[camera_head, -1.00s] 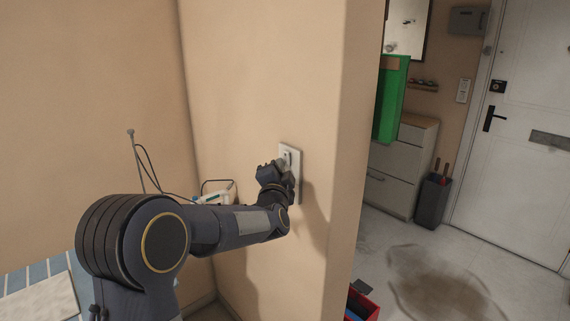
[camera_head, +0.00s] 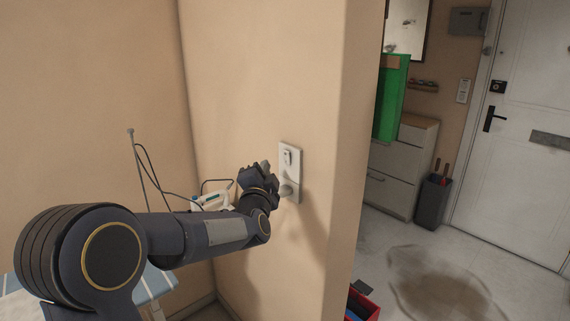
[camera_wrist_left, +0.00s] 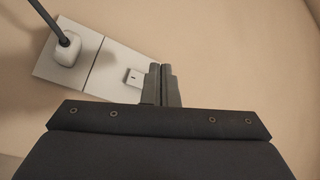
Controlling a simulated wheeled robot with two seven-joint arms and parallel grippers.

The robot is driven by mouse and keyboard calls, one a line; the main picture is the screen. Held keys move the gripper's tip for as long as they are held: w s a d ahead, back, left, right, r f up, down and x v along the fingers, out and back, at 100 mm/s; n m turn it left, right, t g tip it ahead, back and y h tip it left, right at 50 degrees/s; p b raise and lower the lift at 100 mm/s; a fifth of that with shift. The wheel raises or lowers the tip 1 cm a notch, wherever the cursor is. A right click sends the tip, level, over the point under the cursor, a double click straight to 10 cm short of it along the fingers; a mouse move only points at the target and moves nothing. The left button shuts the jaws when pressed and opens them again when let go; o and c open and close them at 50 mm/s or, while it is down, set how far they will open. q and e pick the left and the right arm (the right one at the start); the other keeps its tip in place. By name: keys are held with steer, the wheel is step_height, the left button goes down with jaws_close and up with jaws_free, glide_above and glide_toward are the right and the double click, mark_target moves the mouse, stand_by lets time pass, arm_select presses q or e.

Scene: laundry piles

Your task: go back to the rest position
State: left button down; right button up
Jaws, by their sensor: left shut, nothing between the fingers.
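My left gripper (camera_head: 266,167) is shut and empty in the head view, a little left of a pale wall plate (camera_head: 297,157) and apart from it as far as I can tell. In the left wrist view the closed fingers (camera_wrist_left: 160,84) overlap the edge of the wall plate (camera_wrist_left: 104,77). The plate has a small switch (camera_head: 287,157), which also shows in the wrist view (camera_wrist_left: 134,77). A plug with a dark cord (camera_wrist_left: 67,47) sits in the plate's other part. My right gripper is not in view.
A white and blue iron (camera_head: 212,200) stands behind my left arm on an ironing board (camera_head: 155,285). The wall corner is right of the plate. Beyond it are a drawer cabinet (camera_head: 390,190), a dark bin (camera_head: 432,202), a red box (camera_head: 362,302) and a stained floor.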

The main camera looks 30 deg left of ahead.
arm_select(q)
steer(key=shift+s+a, duration=0.3)
steer(key=shift+s, duration=0.3)
steer(key=s+d+f+n+g+h, duration=0.3)
steer(key=s+d+f+g, duration=0.1)
steer(key=s, duration=0.7)
steer(key=s+d+f+n+g+h, duration=0.3)
steer(key=s+d+f, duration=0.4)
steer(key=s, duration=0.5)
steer(key=s+d+f+n+g+h, duration=0.4)
steer(key=s+d+f+g, duration=0.1)
steer(key=s, duration=0.7)
steer(key=shift+s+d+f+g+h, duration=0.2)
steer(key=shift+d+f+g+h, duration=0.15)
steer(key=shift+f, duration=0.55)
